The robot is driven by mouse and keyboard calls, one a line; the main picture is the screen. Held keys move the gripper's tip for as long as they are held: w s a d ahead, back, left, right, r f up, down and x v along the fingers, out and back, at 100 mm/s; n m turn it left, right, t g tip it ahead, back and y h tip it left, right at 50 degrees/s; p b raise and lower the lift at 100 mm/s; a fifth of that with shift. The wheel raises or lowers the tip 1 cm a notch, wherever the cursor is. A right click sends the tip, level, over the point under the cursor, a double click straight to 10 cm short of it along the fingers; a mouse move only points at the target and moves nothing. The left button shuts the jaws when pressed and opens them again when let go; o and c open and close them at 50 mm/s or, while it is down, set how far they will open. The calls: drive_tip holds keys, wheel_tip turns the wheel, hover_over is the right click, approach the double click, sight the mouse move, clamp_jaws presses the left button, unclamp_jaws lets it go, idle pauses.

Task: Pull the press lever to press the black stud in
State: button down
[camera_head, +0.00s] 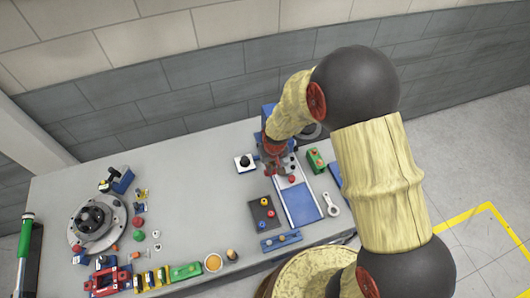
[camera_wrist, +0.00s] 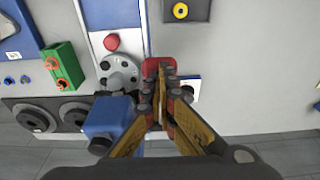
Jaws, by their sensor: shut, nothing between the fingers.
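In the head view, my gripper (camera_head: 276,168) is at the back of the bench, in front of a blue press body (camera_head: 268,112). In the wrist view, the blue body (camera_wrist: 108,122) is left of the fingers, close beside them. A grey round plate with holes (camera_wrist: 118,72) and a red knob (camera_wrist: 112,42) lie just left of the fingertips. I cannot make out the lever or the black stud for certain; my gripper covers part of this area.
A white square with a black knob (camera_head: 245,161) stands left of my gripper, partly hidden in the wrist view. A green block (camera_head: 316,160) is to the right. A dark tray (camera_head: 264,214) lies in front. The bench's left middle (camera_head: 190,175) is clear.

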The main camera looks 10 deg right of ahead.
drive_tip(key=shift+f, duration=0.2)
idle(0.3)
drive_tip(key=shift+f+b, duration=0.6)
drive_tip(key=shift+f, duration=0.1)
drive_tip(key=shift+f+b, duration=0.6)
drive_tip(key=shift+f, duration=0.1)
idle(0.7)
